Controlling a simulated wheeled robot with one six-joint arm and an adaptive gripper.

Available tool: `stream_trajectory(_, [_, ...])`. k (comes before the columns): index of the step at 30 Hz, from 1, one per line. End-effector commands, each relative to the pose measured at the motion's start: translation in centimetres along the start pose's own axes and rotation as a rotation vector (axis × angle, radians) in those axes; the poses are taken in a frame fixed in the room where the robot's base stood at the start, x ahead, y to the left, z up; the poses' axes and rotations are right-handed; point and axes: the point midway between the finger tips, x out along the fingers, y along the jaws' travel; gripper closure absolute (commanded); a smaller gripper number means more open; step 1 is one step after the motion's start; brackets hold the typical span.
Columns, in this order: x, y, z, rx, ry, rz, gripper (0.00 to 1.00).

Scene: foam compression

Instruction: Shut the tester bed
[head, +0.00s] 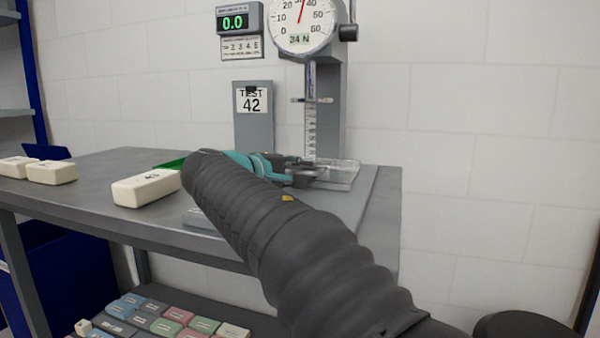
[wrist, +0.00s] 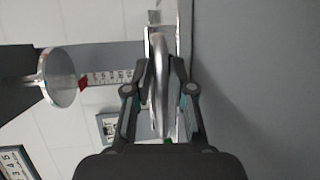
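The tester bed, a clear tray (head: 340,174), sits low at the foot of the tester on the bench. My gripper (head: 300,170) is beside its left side in the head view, partly hidden by my arm. In the wrist view my gripper's two fingers (wrist: 161,68) stand either side of a pale, rounded bar-like edge (wrist: 159,95), seemingly part of the bed. The gap to each finger is narrow, and I cannot tell whether they touch it. The tester's round plate (wrist: 62,77) shows at the left of the wrist view.
The tester's dial (head: 304,24) and column stand behind the bed. A "TEST 42" panel (head: 253,112) and a display reading 0.0 (head: 235,22) are left of it. Pale foam blocks (head: 146,188) lie on the bench (head: 100,172) to the left. Coloured blocks (head: 165,325) fill the lower shelf.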

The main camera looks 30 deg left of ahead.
Motion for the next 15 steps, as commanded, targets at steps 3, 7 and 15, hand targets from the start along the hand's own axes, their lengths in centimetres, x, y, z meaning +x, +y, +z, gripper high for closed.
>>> stream_trajectory(3, [0.05,0.01,0.06,0.000,-0.002,-0.001,0.63])
stream_trajectory(7, [0.01,-0.04,0.07,0.000,-0.002,-0.002,0.63])
stream_trajectory(15, [-0.27,-0.09,0.05,0.000,-0.002,-0.003,0.63])
